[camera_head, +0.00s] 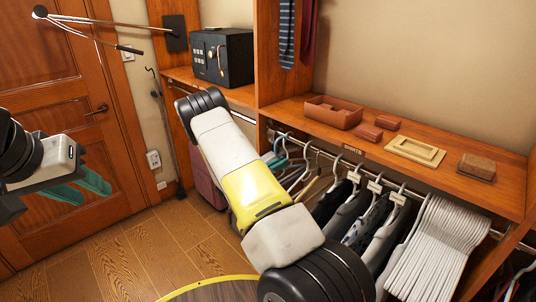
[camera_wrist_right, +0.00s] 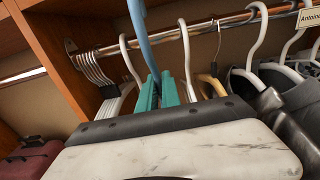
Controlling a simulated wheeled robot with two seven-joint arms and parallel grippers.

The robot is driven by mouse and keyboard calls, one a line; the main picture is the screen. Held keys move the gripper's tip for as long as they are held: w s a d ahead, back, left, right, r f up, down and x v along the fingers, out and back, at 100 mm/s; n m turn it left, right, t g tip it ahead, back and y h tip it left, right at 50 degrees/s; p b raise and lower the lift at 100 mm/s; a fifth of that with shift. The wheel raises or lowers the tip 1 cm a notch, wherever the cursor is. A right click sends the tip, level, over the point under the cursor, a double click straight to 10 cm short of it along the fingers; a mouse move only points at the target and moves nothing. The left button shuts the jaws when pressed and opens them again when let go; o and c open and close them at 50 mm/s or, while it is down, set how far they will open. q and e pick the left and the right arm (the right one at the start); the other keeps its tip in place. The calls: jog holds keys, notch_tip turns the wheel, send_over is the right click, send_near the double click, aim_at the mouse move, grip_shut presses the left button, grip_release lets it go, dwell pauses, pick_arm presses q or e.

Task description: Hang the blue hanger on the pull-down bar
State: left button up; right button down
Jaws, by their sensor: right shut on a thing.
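My right gripper shows its teal fingers in the right wrist view (camera_wrist_right: 158,92), shut on the blue hanger (camera_wrist_right: 147,42). The hanger's stem rises from between the fingers, in front of the closet rod; its top is out of that view. In the head view, my right arm largely hides the gripper, and a bit of blue hanger (camera_head: 280,144) shows beside it. My left gripper (camera_head: 80,187) is open and empty, in front of the door. A metal bar with a dark handle (camera_head: 128,49), perhaps the pull-down bar, juts from the wall at upper left.
A closet rod (camera_head: 322,153) under the wooden shelf (camera_head: 405,128) carries white hangers (camera_head: 440,240) and dark clothes (camera_head: 350,212). The shelf holds a brown tray (camera_head: 333,111) and small boxes. A black safe (camera_head: 222,57) stands left. Floor by the door is clear.

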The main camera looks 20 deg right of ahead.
jog(key=shift+v, duration=7.2)
